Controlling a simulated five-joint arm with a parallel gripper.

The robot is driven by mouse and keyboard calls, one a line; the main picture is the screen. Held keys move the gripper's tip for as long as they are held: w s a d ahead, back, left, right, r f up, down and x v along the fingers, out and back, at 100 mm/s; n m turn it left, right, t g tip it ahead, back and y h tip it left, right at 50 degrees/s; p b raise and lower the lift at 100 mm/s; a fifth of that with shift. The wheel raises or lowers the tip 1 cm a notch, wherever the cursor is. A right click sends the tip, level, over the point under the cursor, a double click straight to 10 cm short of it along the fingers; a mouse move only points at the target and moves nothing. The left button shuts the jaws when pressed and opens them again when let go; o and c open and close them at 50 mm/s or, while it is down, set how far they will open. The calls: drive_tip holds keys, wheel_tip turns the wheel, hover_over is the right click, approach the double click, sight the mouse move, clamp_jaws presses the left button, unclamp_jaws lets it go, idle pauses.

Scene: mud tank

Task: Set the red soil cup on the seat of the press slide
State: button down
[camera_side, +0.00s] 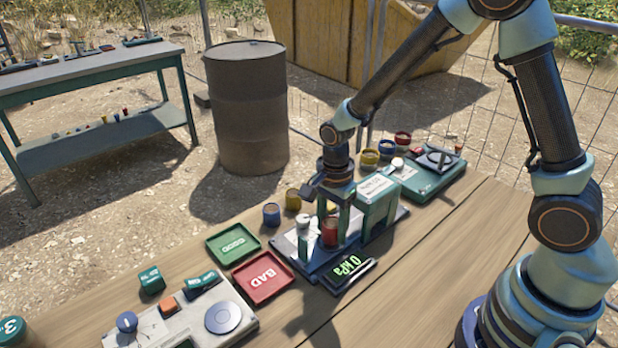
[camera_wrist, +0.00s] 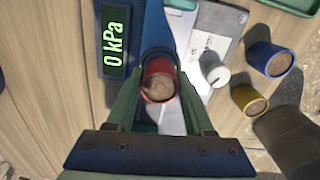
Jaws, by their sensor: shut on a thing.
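The red soil cup (camera_side: 330,233) is upright between the green fingers of my gripper (camera_side: 328,238), low over the press. In the wrist view the red cup (camera_wrist: 158,84), filled with brown soil, sits between both fingertips of my gripper (camera_wrist: 160,82), which is shut on it. A dark curved rim shows just beyond the cup there. The press (camera_side: 378,200) has a green housing, a dark base and a display (camera_side: 347,272) reading 0 kPa; the display (camera_wrist: 113,45) also shows in the wrist view. The seat is mostly hidden; I cannot tell whether the cup touches it.
A white knob (camera_side: 303,222) stands left of the cup. A blue cup (camera_side: 271,215) and yellow cup (camera_side: 293,199) stand behind the press. The green GOOD tray (camera_side: 232,244) and red BAD tray (camera_side: 264,278) lie left. The bench's front right is clear.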

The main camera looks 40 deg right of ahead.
drive_tip(key=shift+f, duration=0.65)
unclamp_jaws()
drive_tip(key=shift+r, duration=3.8)
